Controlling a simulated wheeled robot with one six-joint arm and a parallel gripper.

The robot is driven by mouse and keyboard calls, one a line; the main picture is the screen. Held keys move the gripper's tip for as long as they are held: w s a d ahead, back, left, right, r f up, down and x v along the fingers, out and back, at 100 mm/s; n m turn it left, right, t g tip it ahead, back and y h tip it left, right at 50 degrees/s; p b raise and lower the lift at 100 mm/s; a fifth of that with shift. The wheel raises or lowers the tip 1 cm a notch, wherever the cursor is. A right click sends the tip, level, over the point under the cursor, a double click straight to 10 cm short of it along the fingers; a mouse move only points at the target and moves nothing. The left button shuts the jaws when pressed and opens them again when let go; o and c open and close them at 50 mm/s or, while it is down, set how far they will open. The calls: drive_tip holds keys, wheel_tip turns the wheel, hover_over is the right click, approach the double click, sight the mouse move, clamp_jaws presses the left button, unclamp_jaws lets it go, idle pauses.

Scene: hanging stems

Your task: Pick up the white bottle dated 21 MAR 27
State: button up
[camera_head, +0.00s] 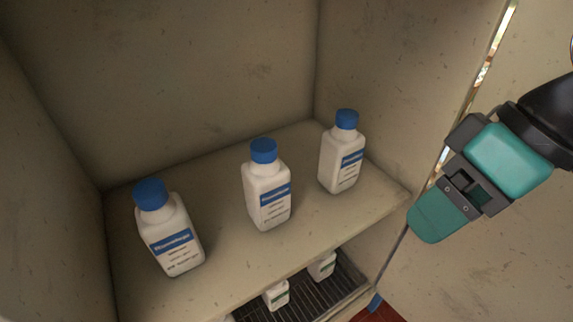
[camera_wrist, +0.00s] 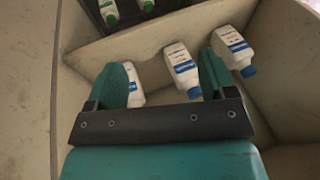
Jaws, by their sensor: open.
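Three white bottles with blue caps and blue-banded labels stand upright on the upper cabinet shelf: a left one (camera_head: 172,236), a middle one (camera_head: 267,188) and a right one (camera_head: 341,158). Their dates are too small to read, so I cannot tell which is dated 21 MAR 27. My gripper (camera_head: 432,217) is at the right by the cabinet's side wall, apart from the bottles. In the wrist view my gripper (camera_wrist: 162,74) is open and empty. The bottles appear cap-down there, one (camera_wrist: 133,86) partly behind the left finger.
The shelf (camera_head: 225,255) has cabinet walls at the back and both sides; the right wall (camera_head: 400,70) stands between my gripper and the bottles in the head view. Smaller white bottles (camera_head: 277,294) stand on a dark rack (camera_head: 345,283) below. Shelf room between the bottles is clear.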

sight(269, 145)
drive_tip(key=w+a+f+n+b, duration=0.1)
drive_tip(key=w+a+n+b, duration=0.4)
drive_tip(key=b, duration=0.4)
drive_tip(key=w+a+f+n+b, duration=0.2)
drive_tip(key=w+n+b, duration=0.2)
drive_tip(key=w+b, duration=0.45)
drive_tip(key=shift+t, duration=0.3)
drive_tip(key=a, duration=0.8)
drive_tip(key=a+r+b, duration=0.1)
drive_tip(key=a, duration=0.2)
drive_tip(key=shift+a, duration=0.4)
drive_tip(key=b+x, duration=0.2)
drive_tip(key=x, duration=0.1)
drive_tip(key=shift+a+b, duration=0.3)
clamp_jaws()
